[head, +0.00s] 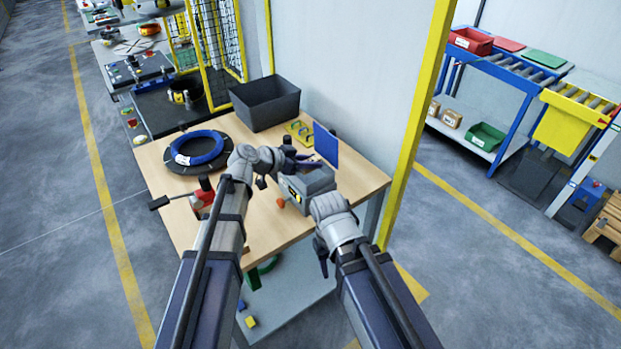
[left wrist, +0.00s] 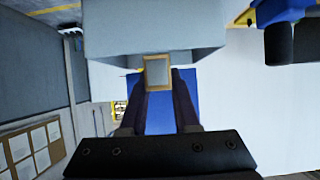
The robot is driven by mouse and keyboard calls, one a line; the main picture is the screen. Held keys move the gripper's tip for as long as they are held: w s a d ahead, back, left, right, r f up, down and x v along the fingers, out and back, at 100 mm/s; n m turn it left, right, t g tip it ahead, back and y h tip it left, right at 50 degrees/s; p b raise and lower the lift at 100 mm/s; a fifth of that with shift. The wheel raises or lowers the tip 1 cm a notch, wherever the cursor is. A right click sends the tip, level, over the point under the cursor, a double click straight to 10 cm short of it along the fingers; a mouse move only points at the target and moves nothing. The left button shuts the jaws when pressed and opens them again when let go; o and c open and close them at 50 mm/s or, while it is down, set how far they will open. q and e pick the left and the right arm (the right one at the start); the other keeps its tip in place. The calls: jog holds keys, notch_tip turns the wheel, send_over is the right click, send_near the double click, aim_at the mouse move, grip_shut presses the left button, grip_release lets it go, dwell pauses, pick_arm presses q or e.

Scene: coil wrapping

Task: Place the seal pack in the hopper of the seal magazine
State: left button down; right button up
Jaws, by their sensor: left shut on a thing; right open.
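The seal magazine (head: 309,188) is a grey box near the right front edge of the wooden table, with a blue panel (head: 326,145) standing up behind it. My left gripper (head: 308,163) is over the magazine, in front of the blue panel. In the left wrist view, my left gripper (left wrist: 158,88) is shut on a small grey block with a tan rim, the seal pack (left wrist: 158,72). The pack overlaps the lower edge of a grey box, apparently the magazine (left wrist: 155,35). I cannot tell whether they touch. The hopper opening is hidden. My right gripper (head: 321,256) is open and empty beyond the table's front edge.
A dark grey bin (head: 265,103) and a yellow rack (head: 299,131) stand behind the magazine. A blue coil (head: 197,149) lies on a black round stand at the left. A yellow post (head: 412,120) rises at the right.

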aim_at(310, 179)
pick_arm(q)
notch_tip(310, 179, down, 4)
jog(key=b, duration=0.3)
jog(key=shift+r+b, duration=0.15)
jog(key=shift+b, duration=0.2)
jog(key=c, duration=0.6)
grip_release()
jog(key=shift+c, duration=0.2)
